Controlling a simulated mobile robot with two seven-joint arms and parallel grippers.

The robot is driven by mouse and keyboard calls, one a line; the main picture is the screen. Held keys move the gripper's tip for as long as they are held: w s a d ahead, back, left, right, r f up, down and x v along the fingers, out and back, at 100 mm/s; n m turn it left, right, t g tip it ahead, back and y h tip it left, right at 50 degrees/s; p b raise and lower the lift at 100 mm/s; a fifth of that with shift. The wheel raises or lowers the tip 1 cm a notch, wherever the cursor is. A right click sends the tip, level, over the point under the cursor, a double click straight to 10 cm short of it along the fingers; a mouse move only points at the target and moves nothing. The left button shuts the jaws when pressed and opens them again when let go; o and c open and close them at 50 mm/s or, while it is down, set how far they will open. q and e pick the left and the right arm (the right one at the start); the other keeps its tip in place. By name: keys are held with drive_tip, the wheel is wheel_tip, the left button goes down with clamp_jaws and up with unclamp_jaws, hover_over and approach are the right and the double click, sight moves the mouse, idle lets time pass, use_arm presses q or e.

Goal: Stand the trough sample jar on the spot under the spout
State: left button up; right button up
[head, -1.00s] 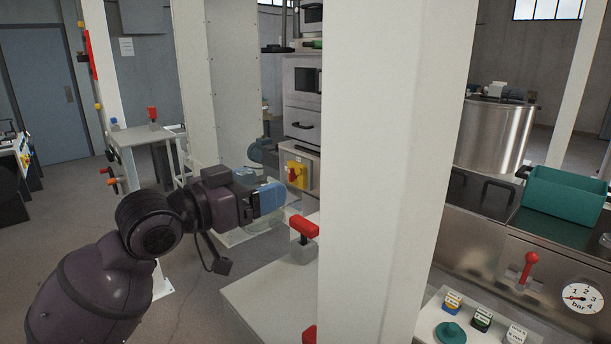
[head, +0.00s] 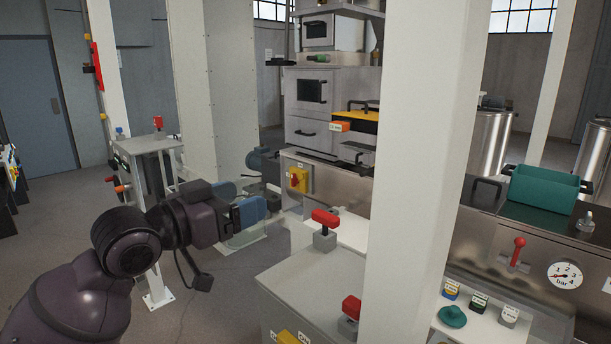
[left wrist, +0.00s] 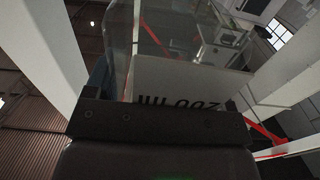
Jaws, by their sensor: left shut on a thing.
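My left gripper (head: 256,209) is shut on a clear, see-through jar (left wrist: 175,40), held up in the air. In the left wrist view the jar fills the upper middle, and its white label with dark "200 ml" lettering reads upside down. In the head view the jar (head: 246,236) shows only faintly at the blue fingertips. The gripper is left of the grey cabinet with red-handled valves and in front of the steel bench. I cannot make out the spout or the spot under it. My right gripper is not in view.
A thick white post (head: 415,150) blocks part of the bench. Red valve handles (head: 325,218) stand up from the grey cabinet (head: 300,280) right of the gripper. A teal bin (head: 545,192) and a pressure gauge (head: 565,275) are at the right. Open floor lies left.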

use_arm(q)
drive_tip(key=shift+w+a+r+n+t+y, duration=0.1)
drive_tip(key=shift+a+r+n+t+y, duration=0.2)
drive_tip(key=shift+a+r, duration=0.25)
drive_tip(key=shift+w+a+r+n+t+y, duration=0.1)
drive_tip(key=shift+a+r+n+t+y, duration=0.15)
drive_tip(key=shift+r, duration=0.35)
drive_tip(key=shift+w+a+n+t+y, duration=0.2)
drive_tip(key=shift+w+n+t+y, duration=0.35)
drive_tip(key=shift+w+y, duration=0.25)
drive_tip(key=s+a+f+n+t+y, duration=0.1)
drive_tip(key=s+a+f+n+y, duration=0.1)
drive_tip(key=f, duration=0.7)
drive_tip(key=s+a+f+n+t+y, duration=0.1)
drive_tip(key=s+a+f+n+y, duration=0.1)
drive_tip(key=f, duration=0.8)
drive_tip(key=s+a+f+n+t+y, duration=0.1)
drive_tip(key=s+a+f+y, duration=0.3)
drive_tip(key=f, duration=0.5)
drive_tip(key=shift+s+a+f+n+y+b, duration=0.25)
drive_tip(key=shift+f+n+y+b, duration=0.1)
drive_tip(key=shift+n+y, duration=0.65)
